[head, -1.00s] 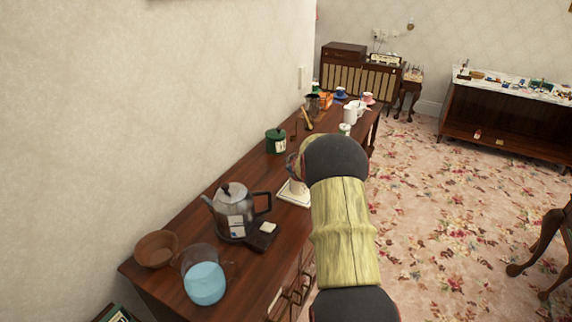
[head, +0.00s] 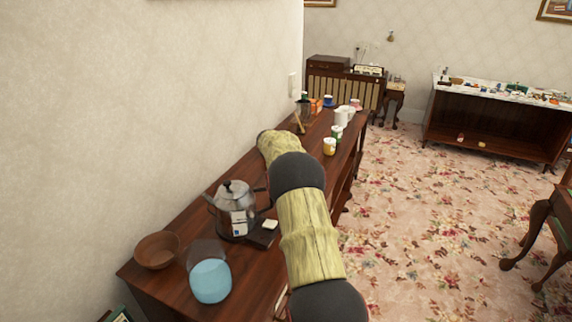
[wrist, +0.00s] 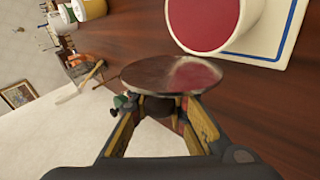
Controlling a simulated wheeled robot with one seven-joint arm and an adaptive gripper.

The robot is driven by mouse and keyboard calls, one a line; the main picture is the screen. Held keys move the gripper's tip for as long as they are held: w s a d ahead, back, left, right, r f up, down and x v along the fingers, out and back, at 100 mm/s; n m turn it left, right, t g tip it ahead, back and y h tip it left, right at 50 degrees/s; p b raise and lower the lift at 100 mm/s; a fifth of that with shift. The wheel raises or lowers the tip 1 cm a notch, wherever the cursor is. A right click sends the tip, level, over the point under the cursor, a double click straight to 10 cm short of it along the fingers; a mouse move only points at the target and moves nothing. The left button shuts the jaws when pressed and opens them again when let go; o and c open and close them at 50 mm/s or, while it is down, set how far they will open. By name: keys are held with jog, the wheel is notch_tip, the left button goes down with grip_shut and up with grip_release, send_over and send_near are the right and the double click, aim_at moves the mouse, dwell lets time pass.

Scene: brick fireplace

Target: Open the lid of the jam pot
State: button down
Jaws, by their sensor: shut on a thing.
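The jam pot (wrist: 228,45) shows in the wrist view as a white pot with its round mouth open and red jam (wrist: 203,18) inside. It stands on a white tile with a blue line (wrist: 285,40). The round, shiny lid (wrist: 170,75) is off the pot and apart from it, below it in the picture. My gripper (wrist: 158,106) is shut on the lid, with a dark knob between its fingers. In the head view my arm hides the pot, the lid and my gripper.
On the wooden sideboard (head: 178,268) stand a kettle (head: 236,205), a brown bowl (head: 157,250), a glass with blue contents (head: 210,280), a yellow pot (head: 329,147) and white mugs (head: 342,116). The wall (head: 120,120) is close on the left. The carpet on the right is open.

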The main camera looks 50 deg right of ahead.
jog(key=shift+w+a+f+n+g+p, duration=0.1)
jog(key=shift+w+f+n+g+p, duration=0.15)
jog(key=shift+n+g+p, duration=0.35)
jog(key=shift+f, duration=0.1)
jog(key=c, duration=1.7)
grip_release()
jog(key=v, duration=1.2)
jog(key=shift+w+a, duration=0.1)
jog(key=shift+w, duration=0.1)
